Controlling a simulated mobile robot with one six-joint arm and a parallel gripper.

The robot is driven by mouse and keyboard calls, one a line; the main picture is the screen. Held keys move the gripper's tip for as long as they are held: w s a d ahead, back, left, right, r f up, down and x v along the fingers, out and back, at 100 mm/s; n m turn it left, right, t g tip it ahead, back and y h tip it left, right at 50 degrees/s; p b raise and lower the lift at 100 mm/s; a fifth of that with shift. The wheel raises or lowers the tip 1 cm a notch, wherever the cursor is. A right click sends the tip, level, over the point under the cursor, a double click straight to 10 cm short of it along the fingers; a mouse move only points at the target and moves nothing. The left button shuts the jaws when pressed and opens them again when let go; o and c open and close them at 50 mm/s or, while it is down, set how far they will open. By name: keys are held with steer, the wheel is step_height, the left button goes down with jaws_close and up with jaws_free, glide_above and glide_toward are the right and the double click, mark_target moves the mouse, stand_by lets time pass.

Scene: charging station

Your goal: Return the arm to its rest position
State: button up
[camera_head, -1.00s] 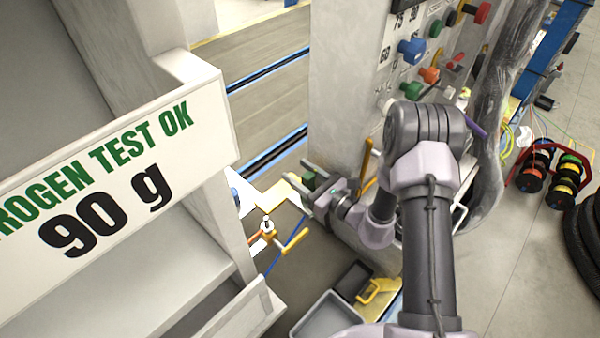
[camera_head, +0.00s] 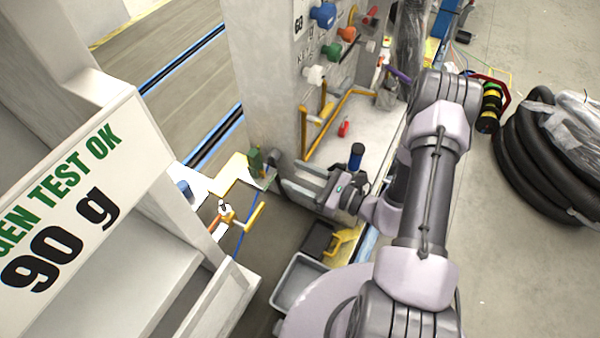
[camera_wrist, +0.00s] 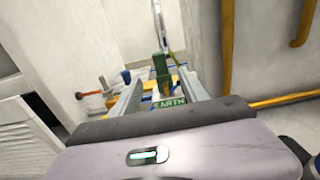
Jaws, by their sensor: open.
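My gripper (camera_head: 284,176) is at the middle of the head view, with its two fingers apart and pointing left. My arm bends down to it from the right. The green part also shows in the head view (camera_head: 255,161), just left of the fingertips. I cannot tell whether it touches a finger.
A white cabinet (camera_head: 150,150) with the "90 g" sign stands at left. A grey panel (camera_head: 262,80) with coloured knobs rises behind my gripper. A yellow rail (camera_head: 318,128), a grey bin (camera_head: 299,283) and black hoses (camera_head: 540,150) are near.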

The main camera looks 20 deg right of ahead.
steer(key=shift+s+d, duration=0.2)
steer(key=shift+s, duration=0.05)
stand_by(0.3)
